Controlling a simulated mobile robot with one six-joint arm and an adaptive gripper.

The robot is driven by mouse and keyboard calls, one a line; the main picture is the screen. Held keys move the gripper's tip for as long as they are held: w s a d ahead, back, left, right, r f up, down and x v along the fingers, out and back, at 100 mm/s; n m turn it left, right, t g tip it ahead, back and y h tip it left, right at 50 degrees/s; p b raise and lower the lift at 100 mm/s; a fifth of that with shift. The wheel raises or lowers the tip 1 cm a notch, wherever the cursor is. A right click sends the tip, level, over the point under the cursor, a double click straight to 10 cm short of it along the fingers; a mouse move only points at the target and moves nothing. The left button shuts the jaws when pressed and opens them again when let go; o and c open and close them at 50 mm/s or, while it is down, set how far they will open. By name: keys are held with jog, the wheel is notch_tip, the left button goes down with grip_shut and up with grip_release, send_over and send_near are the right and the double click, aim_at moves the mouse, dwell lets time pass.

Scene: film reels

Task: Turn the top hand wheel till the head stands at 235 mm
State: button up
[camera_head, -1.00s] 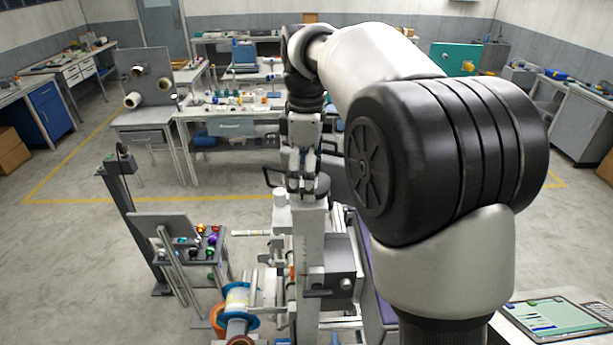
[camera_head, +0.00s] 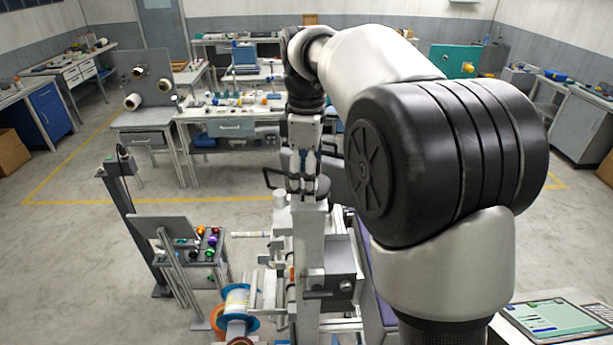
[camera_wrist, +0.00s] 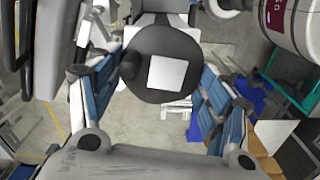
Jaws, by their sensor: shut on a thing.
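The top hand wheel (camera_wrist: 143,82) is a dark round disc with a knob on its left side and a pale square on its face. In the wrist view it sits between the two fingers of my gripper (camera_wrist: 163,85). In the head view my gripper (camera_head: 303,184) points down and is shut on the wheel at the top of a pale upright column (camera_head: 310,240). A grey block (camera_head: 341,268), perhaps the head, is at the column's right side. No height reading is legible.
A blue-flanged reel (camera_head: 237,297) is low left of the column. A small stand with coloured parts (camera_head: 205,243) and a dark post (camera_head: 128,220) stand further left. A tablet (camera_head: 555,318) lies at lower right. Open floor lies at the left.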

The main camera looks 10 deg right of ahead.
jog(key=shift+m+p, duration=0.3)
jog(key=shift+m, duration=0.1)
jog(key=shift+r+m+p, duration=0.1)
jog(key=shift+m+p, duration=0.55)
jog(key=shift+m, duration=0.35)
jog(key=m+p, duration=0.2)
jog(key=m, duration=0.2)
jog(key=shift+w+d, duration=0.1)
jog(key=shift+w, duration=0.05)
jog(key=m+p, duration=0.2)
jog(key=m, duration=0.5)
jog(key=shift+d, duration=0.2)
jog(key=o, duration=1.1)
jog(key=shift+c, duration=0.2)
jog(key=shift+w, duration=0.1)
